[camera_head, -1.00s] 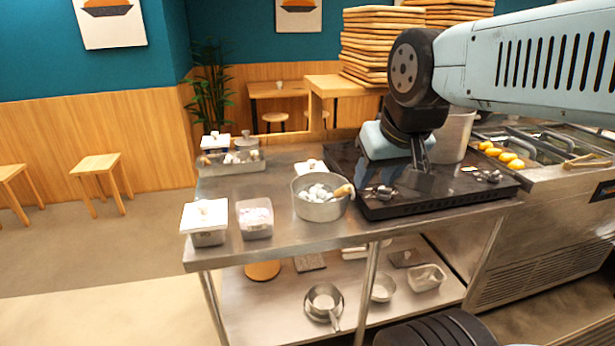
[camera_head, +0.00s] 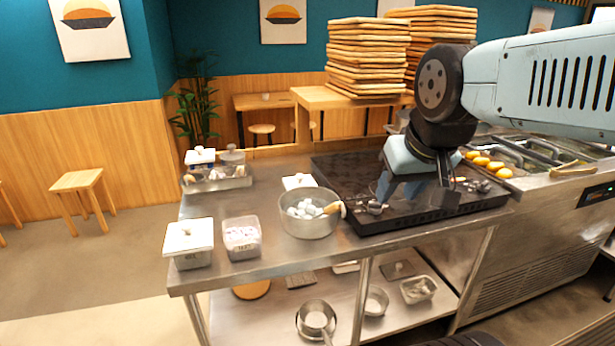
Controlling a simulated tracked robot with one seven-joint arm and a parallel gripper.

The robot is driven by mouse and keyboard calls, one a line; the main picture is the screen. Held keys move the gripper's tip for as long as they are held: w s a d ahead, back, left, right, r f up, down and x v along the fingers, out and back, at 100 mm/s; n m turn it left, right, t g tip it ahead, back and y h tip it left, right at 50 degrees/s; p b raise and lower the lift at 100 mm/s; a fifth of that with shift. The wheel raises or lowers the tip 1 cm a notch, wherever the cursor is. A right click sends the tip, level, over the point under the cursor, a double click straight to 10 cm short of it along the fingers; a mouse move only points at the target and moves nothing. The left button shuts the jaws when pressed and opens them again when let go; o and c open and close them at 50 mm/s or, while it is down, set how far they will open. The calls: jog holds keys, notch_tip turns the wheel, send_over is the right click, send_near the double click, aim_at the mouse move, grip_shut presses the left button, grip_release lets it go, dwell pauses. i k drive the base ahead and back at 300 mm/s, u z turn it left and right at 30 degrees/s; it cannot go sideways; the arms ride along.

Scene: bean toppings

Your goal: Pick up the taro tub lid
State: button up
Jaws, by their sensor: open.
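A white square lid with a small knob (camera_head: 299,181) lies on the steel counter just behind the metal pot, which hides part of its near side. An uncovered clear tub with pale purple contents (camera_head: 242,241) stands at the counter's front left. Its label is too small to read surely. A second tub (camera_head: 193,260) to its left wears a similar white lid (camera_head: 188,235). My gripper (camera_head: 412,190) is open and points down over the black stove top, right of the pot and well apart from the loose lid. I see nothing between its fingers.
The metal pot (camera_head: 309,227) holds pale lumps and a wooden-handled tool. A tray (camera_head: 218,183) with small containers stands at the back left. Small metal items (camera_head: 376,207) lie on the black stove top (camera_head: 425,217). The counter's left middle (camera_head: 220,208) is clear.

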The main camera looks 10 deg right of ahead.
aim_at(299, 179)
jog(key=z, duration=0.1)
jog(key=i, duration=0.9)
jog(key=u, duration=0.3)
